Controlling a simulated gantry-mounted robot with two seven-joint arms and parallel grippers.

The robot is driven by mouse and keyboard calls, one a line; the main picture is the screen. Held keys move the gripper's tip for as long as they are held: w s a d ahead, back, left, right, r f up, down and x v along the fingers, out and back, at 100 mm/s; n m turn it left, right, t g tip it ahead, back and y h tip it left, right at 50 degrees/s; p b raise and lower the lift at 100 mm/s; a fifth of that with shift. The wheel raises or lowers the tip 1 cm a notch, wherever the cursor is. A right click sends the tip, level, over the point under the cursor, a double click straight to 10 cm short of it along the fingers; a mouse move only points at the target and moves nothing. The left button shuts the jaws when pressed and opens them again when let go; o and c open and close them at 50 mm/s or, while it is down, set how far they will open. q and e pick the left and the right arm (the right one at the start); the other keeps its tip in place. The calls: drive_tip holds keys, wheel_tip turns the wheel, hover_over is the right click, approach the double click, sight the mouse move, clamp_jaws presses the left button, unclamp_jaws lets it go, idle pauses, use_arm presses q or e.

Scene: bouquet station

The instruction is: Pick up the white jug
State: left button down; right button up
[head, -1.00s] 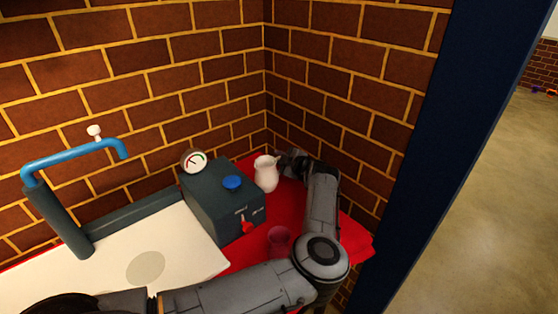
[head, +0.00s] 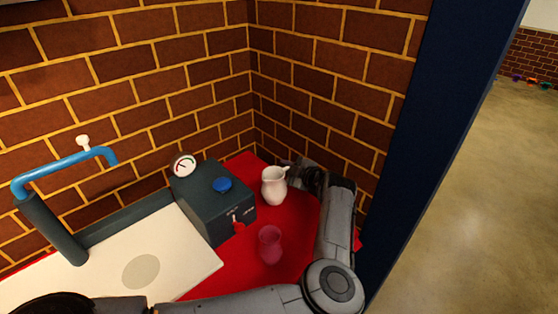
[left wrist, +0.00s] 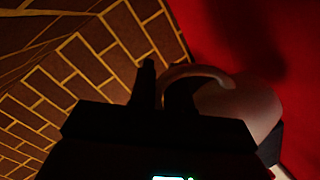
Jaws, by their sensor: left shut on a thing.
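The white jug (head: 274,188) is upright at the back of the red surface, right of the dark grey box. My left gripper (head: 292,170) is at the jug's right side, shut on its handle. In the left wrist view, the curved handle of the jug (left wrist: 245,108) passes by the dark fingers of the left gripper (left wrist: 163,88). The jug's body is partly cut by shadow and the gripper there. I cannot tell whether its base touches the red surface. My right gripper is not in view.
The dark grey box (head: 210,205) with a gauge and blue knob stands left of the jug. A pink glass (head: 270,245) stands in front, near my left arm. A blue-topped tap (head: 62,168) is at the left. Brick walls close the back and right.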

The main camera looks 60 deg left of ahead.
use_arm(q)
drive_tip(key=d+p, duration=0.5)
drive_tip(key=d, duration=0.2)
drive_tip(key=shift+w+d+r, duration=0.15)
drive_tip(key=shift+w+d, duration=0.15)
drive_tip(key=shift+w, duration=0.15)
drive_tip(key=shift+d, duration=0.1)
idle(0.5)
